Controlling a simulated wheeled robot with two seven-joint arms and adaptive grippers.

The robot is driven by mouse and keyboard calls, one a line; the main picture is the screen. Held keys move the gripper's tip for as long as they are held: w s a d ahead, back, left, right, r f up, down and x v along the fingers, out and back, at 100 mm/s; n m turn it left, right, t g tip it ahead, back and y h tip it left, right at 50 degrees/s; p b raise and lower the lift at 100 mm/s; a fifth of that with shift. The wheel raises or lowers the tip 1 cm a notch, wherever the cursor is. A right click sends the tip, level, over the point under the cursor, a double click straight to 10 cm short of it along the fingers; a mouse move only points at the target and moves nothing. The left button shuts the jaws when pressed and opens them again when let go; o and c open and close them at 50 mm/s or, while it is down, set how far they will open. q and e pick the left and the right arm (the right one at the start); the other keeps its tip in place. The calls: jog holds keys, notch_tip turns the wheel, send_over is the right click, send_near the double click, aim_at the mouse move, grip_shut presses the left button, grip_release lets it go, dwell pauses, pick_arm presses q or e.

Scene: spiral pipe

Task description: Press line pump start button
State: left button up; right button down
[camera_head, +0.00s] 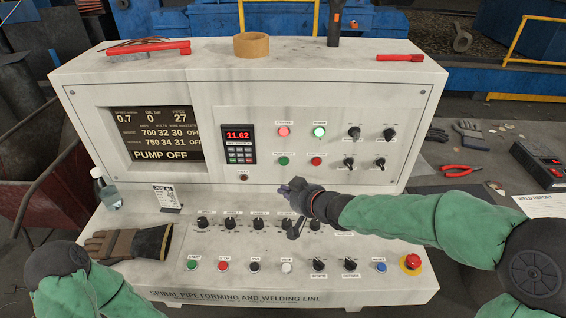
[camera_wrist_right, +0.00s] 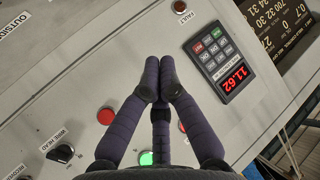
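The pump start button (camera_head: 283,161) is a green round button on the console's upright face. It sits left of the red pump stop button (camera_head: 316,161), which also shows in the wrist view (camera_wrist_right: 105,116). The display (camera_head: 150,134) reads PUMP OFF. My right gripper (camera_head: 287,188) is just below the green button in the head view; I cannot tell its distance from the panel. In the wrist view the right gripper's (camera_wrist_right: 160,68) purple fingers are drawn together with nothing between them, and the green button appears hidden behind them. My left gripper is out of view.
A lit red lamp (camera_head: 283,131) and lit green lamp (camera_head: 319,131) sit above the buttons. A keypad (camera_head: 240,147) is to the left; dark knobs (camera_head: 354,132) are to the right. The sloped desk holds more knobs, buttons, a glove (camera_head: 130,243) and a bottle (camera_head: 108,191).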

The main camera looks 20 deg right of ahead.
aim_at(284, 162)
jog(key=w+d+p, duration=0.2)
jog(key=w+p, duration=0.2)
jog(key=w, duration=0.4)
jog(key=shift+d+p, duration=0.2)
jog(key=shift+p, duration=0.1)
jog(key=shift+w, duration=0.1)
jog(key=shift+w, duration=0.1)
dwell(1.1)
jog(key=shift+w+d+p, duration=0.15)
jog(key=shift+w+p, duration=0.15)
jog(key=shift+p, duration=0.25)
jog(key=shift+w+p, duration=0.3)
jog(key=shift+p, duration=0.05)
dwell(0.5)
jog(key=shift+s, duration=0.1)
jog(key=shift+s+b, duration=0.35)
jog(key=shift+s, duration=0.3)
